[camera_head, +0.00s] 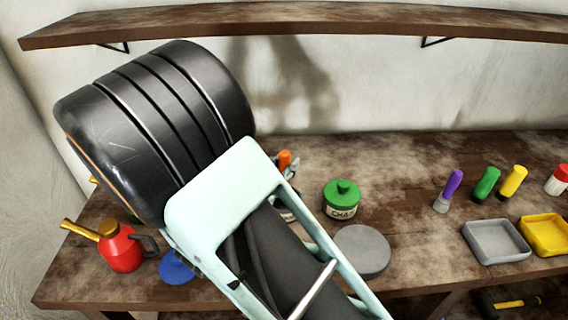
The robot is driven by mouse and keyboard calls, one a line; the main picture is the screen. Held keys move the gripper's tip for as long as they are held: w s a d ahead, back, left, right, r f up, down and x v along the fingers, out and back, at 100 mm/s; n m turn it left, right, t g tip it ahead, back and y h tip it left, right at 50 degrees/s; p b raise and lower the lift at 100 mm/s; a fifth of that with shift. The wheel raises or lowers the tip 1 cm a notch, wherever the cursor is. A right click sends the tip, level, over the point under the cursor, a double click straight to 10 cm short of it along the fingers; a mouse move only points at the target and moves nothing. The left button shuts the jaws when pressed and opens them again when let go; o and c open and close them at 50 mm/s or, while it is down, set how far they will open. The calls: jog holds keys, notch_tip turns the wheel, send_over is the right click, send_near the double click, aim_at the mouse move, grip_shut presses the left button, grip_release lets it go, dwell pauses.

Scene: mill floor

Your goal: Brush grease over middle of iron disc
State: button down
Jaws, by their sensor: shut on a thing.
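The iron disc (362,252), seemingly the flat grey round piece, lies on the wooden bench right of my arm. My gripper (289,172) shows only in part behind my arm. It is shut on an orange-handled tool (285,159), whose upper end sticks up. Its lower end is hidden, so I cannot tell whether it is a brush. The gripper is behind and left of the disc. A blue round thing (177,269) sits at the left front, partly covered by my arm. I cannot tell whether it holds grease.
A green lidded jar (342,199) stands behind the disc. A red oil can (121,252) is at left. Purple (453,185), green (486,184) and yellow (512,182) handled tools stand at right, near grey (497,257) and yellow (544,250) trays. A shelf (300,23) runs above.

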aim_at(284, 153)
jog(key=shift+f+b, duration=0.4)
jog(key=shift+f, duration=0.25)
dwell(1.8)
jog(key=shift+r, duration=0.1)
notch_tip(284, 153, up, 7)
jog(key=p, duration=0.6)
dwell(0.7)
jog(key=shift+w+d+p, duration=0.1)
jog(key=shift+d+p, duration=0.45)
jog(key=d+f+p, duration=0.2)
jog(key=d+p, duration=0.1)
jog(key=d, duration=0.1)
jog(key=d+f+n+t+y+p, duration=0.1)
jog(key=d+f+p, duration=0.1)
jog(key=d, duration=0.3)
jog(key=shift+s+f+y+p, duration=0.2)
jog(key=shift+s+y+p, duration=0.15)
jog(key=shift+p, duration=0.1)
